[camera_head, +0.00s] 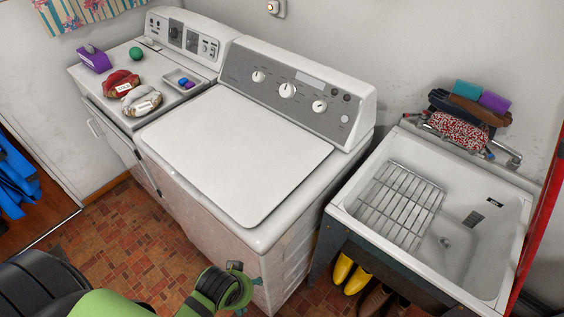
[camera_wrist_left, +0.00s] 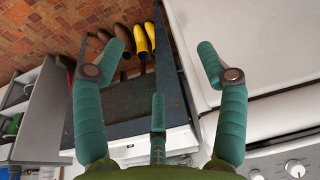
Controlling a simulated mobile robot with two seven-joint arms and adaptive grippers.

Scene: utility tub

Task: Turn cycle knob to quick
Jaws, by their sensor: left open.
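A panel knob (camera_wrist_left: 295,168) shows at that view's lower right.
The washer's closed lid (camera_head: 235,150) is clear. A sink tub (camera_head: 345,205) with a wire rack stands right, with yellow boots (camera_head: 350,274) beneath. Another appliance at left bears a purple box (camera_head: 95,60), a green ball (camera_head: 136,54) and wrapped bundles (camera_head: 142,101).

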